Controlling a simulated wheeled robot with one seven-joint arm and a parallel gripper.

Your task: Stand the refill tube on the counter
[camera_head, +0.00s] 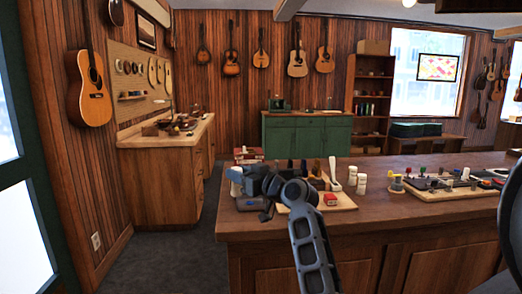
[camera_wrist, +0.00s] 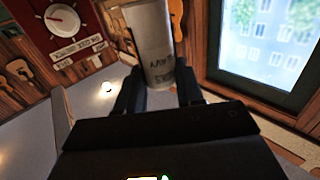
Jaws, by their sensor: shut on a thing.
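The refill tube (camera_wrist: 152,45) is a pale, whitish cylinder with dark lettering near its lower end in the wrist view. My gripper (camera_wrist: 158,90) is shut on it, with a dark finger on either side. The tube's upper end runs out of the wrist view. In the head view, my gripper (camera_head: 250,184) is over the left end of the brown wooden counter (camera_head: 285,227). A pale shape at its left side seems to be the tube, mostly hidden by the gripper. I cannot tell whether the tube touches the counter.
White bottles (camera_head: 361,184) stand beyond. The counter's front strip is bare.

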